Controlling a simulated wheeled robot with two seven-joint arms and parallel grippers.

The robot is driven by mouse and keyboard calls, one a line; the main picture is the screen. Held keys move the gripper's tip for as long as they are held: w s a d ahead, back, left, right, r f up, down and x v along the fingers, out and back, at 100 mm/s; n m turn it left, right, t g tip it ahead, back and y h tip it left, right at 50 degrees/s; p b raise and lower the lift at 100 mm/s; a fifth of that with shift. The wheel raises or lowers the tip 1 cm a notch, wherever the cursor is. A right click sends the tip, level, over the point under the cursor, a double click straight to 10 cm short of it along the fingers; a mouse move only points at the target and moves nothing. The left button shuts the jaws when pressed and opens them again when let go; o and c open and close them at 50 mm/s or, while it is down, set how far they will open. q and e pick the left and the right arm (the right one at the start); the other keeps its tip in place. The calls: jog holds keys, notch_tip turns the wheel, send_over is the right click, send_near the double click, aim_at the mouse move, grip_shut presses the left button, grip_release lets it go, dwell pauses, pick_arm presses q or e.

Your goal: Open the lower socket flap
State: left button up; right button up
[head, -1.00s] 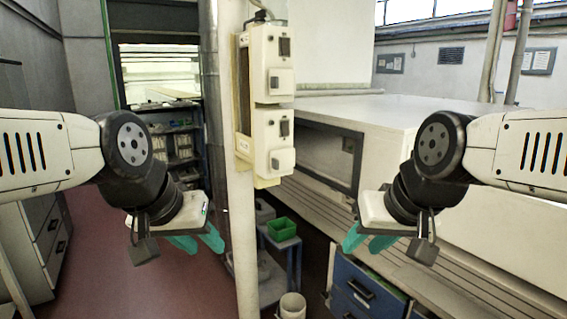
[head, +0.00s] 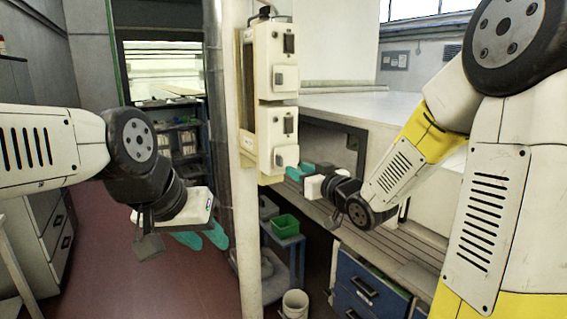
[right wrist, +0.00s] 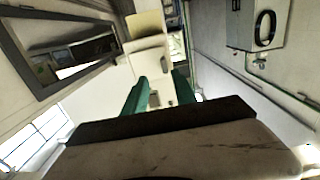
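A cream socket box (head: 248,100) is fixed to a pale post and carries two socket units, one above the other. The lower socket flap (head: 286,156) is a small light plate on the lower unit, below a dark switch, and looks shut. My right gripper (head: 299,172) is just right of and slightly below this flap, apparently apart from it. In the right wrist view its green fingers (right wrist: 160,87) are spread, with nothing between them, and point toward the pale socket box (right wrist: 148,50). My left gripper (head: 203,238) is open and empty, left of the post.
The pale post (head: 247,240) stands below the box. A white tunnel housing (head: 375,108) with a dark-framed opening lies behind my right arm. A green bin (head: 285,226) on a blue stand, a white bucket (head: 295,303) and blue drawers (head: 360,285) are lower down.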

aim_at(282, 161)
jog(key=shift+y, duration=0.4)
jog(key=x, duration=0.8)
jog(key=shift+s+a+r, duration=0.1)
jog(key=shift+a, duration=0.2)
grip_shut()
dwell(0.8)
